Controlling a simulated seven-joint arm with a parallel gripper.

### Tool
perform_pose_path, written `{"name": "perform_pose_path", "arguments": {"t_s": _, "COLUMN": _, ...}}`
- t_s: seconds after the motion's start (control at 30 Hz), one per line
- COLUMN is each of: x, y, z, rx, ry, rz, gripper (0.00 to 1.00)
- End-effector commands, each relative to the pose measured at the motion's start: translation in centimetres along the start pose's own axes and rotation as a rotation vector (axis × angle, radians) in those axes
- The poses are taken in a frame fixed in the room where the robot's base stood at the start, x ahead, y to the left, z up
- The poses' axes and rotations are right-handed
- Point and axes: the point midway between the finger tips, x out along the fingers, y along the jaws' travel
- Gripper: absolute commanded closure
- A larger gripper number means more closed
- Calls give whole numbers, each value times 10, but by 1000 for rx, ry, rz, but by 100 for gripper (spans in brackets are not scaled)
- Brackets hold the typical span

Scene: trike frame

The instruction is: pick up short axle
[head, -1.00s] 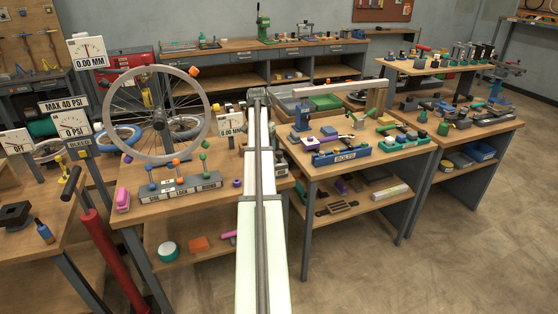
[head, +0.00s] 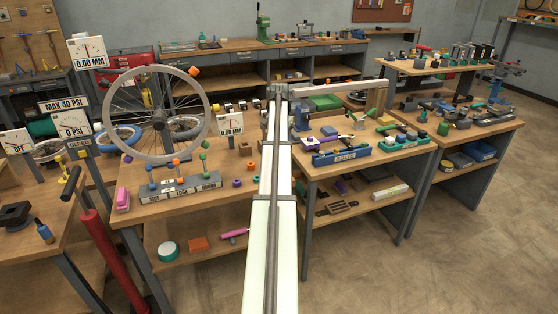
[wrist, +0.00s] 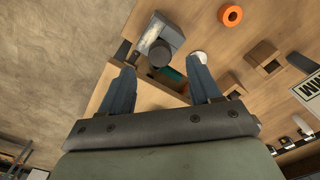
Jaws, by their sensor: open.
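My gripper (wrist: 162,64) is open in the wrist view, its two dark blue-grey fingers spread over a bench. Beyond and between the fingertips is a grey block-like fixture (wrist: 168,32) with a dark round knob (wrist: 159,53). A teal piece (wrist: 172,76) lies between the fingers, partly in a pale wooden recess or edge. Nothing is visibly held. I cannot pick out the short axle for certain in either view. In the head view my arm reaches away to the benches and hides its own gripper and part of the bench top.
In the wrist view an orange ring (wrist: 231,15) and a wooden block (wrist: 264,57) lie nearby. In the head view a spoked wheel (head: 158,72) and a labelled rack (head: 180,188) stand left of my arm, and a blue bolts tray (head: 342,157) right. The floor at right is clear.

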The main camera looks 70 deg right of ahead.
Motion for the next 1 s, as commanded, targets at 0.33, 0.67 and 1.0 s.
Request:
{"name": "perform_pose_path", "arguments": {"t_s": 0.33, "x": 24, "y": 0, "z": 2, "rx": 0, "ry": -1, "rz": 1, "gripper": 37}}
{"name": "perform_pose_path", "arguments": {"t_s": 0.67, "x": 59, "y": 0, "z": 3, "rx": 0, "ry": 0, "rz": 0, "gripper": 37}}
{"name": "perform_pose_path", "arguments": {"t_s": 1.0, "x": 59, "y": 0, "z": 2, "rx": 0, "ry": 1, "rz": 0, "gripper": 51}}
